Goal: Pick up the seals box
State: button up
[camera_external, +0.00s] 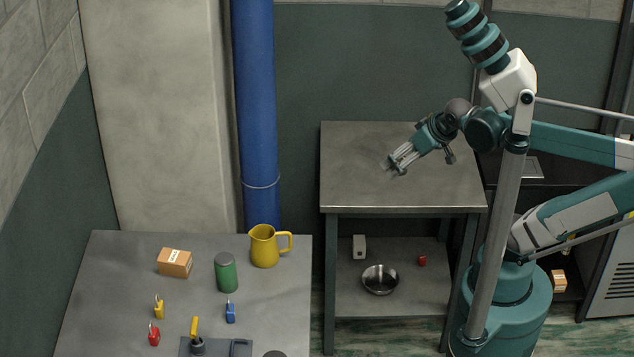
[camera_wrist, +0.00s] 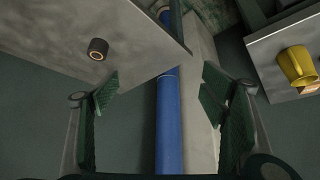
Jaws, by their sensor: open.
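A brown cardboard box (camera_external: 174,262) with a white label sits on the left table near its back edge. A similar small labelled box (camera_external: 558,280) is low at the right, behind my base. No readable name shows, so I cannot tell which is the seals box. My gripper (camera_external: 391,168) is open and empty above the grey stand, far from both boxes. In the wrist view my fingers (camera_wrist: 157,98) are spread apart with nothing between them. A brown edge (camera_wrist: 311,89), perhaps of the cardboard box, shows beside the yellow jug.
The left table (camera_external: 110,300) also holds a yellow jug (camera_external: 263,247), a green canister (camera_external: 226,272) and several padlocks. A blue pipe (camera_external: 257,110) stands between table and stand (camera_external: 350,160). A dark ring-like part (camera_wrist: 98,49) shows on a grey surface. A bowl (camera_external: 380,280) sits on the lower shelf.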

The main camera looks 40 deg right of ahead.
jog(key=w+a+r+n+g+p, duration=0.1)
jog(key=w+a+r+n+p, duration=0.15)
jog(key=w+a, duration=0.45)
jog(key=w+a+r+n+g+y+p, duration=0.1)
jog(key=w+a+r+n, duration=0.3)
jog(key=w+a, duration=0.25)
jog(key=w+a+r+n+g+p, duration=0.1)
jog(key=w+a+r+n+p, duration=0.2)
jog(key=w+a, duration=0.4)
jog(key=n+g+h+p, duration=0.1)
jog(key=n+g+p, duration=0.4)
jog(key=n, duration=1)
send_over(174, 255)
jog(key=p, duration=0.1)
jog(key=shift+t, duration=0.5)
jog(key=f, duration=1.8)
jog(key=shift+w+d+f, duration=0.2)
jog(key=shift+d+f, duration=0.15)
jog(key=shift+d, duration=0.05)
jog(key=shift+s+a+f, duration=0.15)
jog(key=shift+a+f, duration=0.3)
jog(key=shift+f, duration=0.1)
